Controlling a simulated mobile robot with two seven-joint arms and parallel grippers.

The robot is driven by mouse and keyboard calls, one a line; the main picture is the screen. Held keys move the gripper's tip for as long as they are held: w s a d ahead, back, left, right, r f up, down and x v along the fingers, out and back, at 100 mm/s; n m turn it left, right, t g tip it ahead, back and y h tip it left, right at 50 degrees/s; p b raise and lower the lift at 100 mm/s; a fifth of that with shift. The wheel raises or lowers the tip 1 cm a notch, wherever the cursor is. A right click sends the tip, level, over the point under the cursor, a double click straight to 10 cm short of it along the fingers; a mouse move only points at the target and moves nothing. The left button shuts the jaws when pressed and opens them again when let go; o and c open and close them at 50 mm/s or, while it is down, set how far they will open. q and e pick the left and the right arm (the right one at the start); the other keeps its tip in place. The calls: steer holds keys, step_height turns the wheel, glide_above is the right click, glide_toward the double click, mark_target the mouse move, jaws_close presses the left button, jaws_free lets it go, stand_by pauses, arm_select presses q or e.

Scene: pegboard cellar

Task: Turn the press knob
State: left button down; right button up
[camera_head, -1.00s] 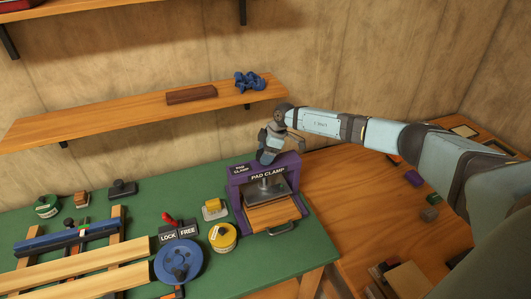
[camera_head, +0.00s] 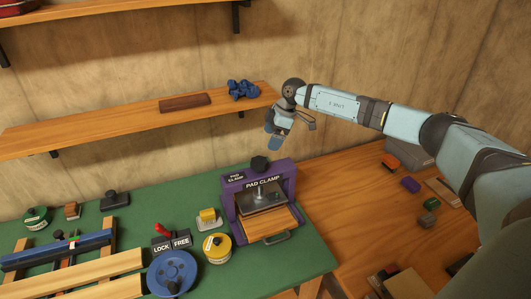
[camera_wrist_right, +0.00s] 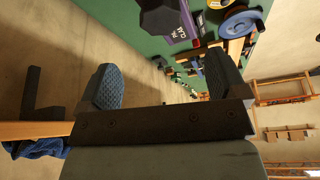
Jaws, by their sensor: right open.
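The purple press (camera_head: 231,205), labelled PAD CLAMP, stands at the right end of the green bench. Its dark faceted press knob (camera_head: 259,163) sits on top and is clear of any finger. The knob also shows at the top of the right wrist view (camera_wrist_right: 160,17), beyond the fingertips. My right gripper (camera_head: 275,143) is above and slightly right of the knob, apart from it. Its two fingers are spread and empty in the right wrist view (camera_wrist_right: 163,82). A metal plate (camera_head: 260,202) and a wooden board (camera_head: 266,222) are inside the press. My left gripper is not in view.
A wall shelf (camera_head: 120,130) with a brown block (camera_head: 185,103) and a blue crumpled item (camera_head: 242,89) is behind my right gripper. Left of the press are a yellow tin (camera_head: 217,248), a blue wheel (camera_head: 172,273) and a LOCK/FREE plate (camera_head: 172,243). A wooden table (camera_head: 360,215) adjoins on the right.

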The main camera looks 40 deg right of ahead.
steer(key=v, duration=0.3)
steer(key=shift+r, duration=0.1)
stand_by(0.4)
steer(key=s+a+f+n+t+y, duration=0.15)
steer(key=s+a+f+y, duration=0.25)
steer(key=a, duration=0.7)
steer(key=s+a+f+n+t+y, duration=0.15)
steer(key=s+a+f+y, duration=0.25)
steer(key=a, duration=0.7)
steer(key=s+a+f+t+y, duration=0.2)
steer(key=s+a+f+y, duration=0.15)
steer(key=a, duration=0.75)
steer(key=s+d+f+m+t+h, duration=0.1)
steer(key=s+f+m+h, duration=0.5)
steer(key=s, duration=0.6)
steer(key=s+d+f+m+t+h, duration=0.2)
steer(key=s+f+m+h, duration=0.4)
steer(key=s+f, duration=0.5)
steer(key=shift+s+d+t, duration=0.3)
steer(key=shift+s+d, duration=0.4)
steer(key=shift+d, duration=0.2)
